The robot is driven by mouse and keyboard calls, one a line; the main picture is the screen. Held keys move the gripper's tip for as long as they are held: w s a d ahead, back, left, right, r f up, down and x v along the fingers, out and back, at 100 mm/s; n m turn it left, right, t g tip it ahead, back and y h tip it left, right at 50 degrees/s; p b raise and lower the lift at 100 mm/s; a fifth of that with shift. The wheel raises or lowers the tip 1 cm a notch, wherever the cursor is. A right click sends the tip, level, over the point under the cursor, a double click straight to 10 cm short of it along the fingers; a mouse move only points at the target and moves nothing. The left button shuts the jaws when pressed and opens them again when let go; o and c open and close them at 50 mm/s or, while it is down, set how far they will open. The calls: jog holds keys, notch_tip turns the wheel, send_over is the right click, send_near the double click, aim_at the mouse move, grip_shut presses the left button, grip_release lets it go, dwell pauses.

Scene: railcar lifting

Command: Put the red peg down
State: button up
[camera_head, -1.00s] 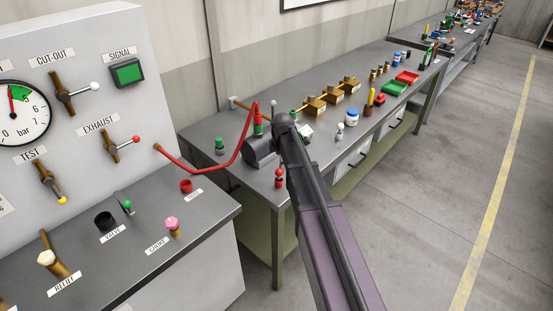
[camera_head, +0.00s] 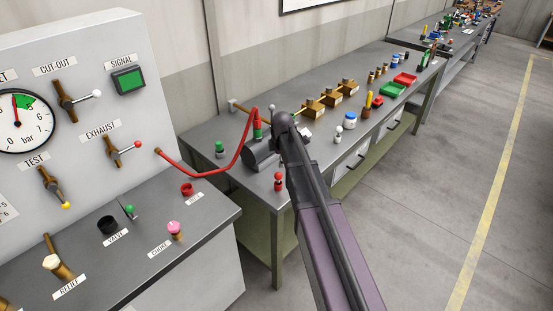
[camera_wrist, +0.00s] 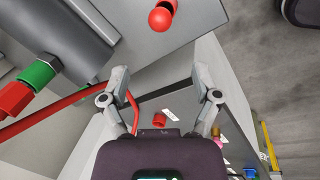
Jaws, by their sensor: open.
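The red peg (camera_head: 278,182) stands on the near corner of the grey workbench (camera_head: 238,181) in the head view. In the wrist view the red peg (camera_wrist: 160,18) shows its round head at the top, near the bench edge. My gripper (camera_wrist: 160,71) is open, with nothing between its fingers. The peg lies beyond the fingertips and apart from them. In the head view my arm hides the gripper.
A dark cylinder (camera_head: 262,154) with a red hose (camera_head: 226,169) lies close to the peg. A green-topped peg (camera_head: 219,149) stands behind. The control console (camera_head: 205,213) is at left. Several bottles, brass parts and trays fill the bench farther back.

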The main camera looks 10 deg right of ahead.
jog(key=s+m+g, duration=0.2)
jog(key=s+m, duration=1.6)
jog(key=s, duration=0.8)
jog(key=shift+s+a+f, duration=0.2)
jog(key=shift+a, duration=0.25)
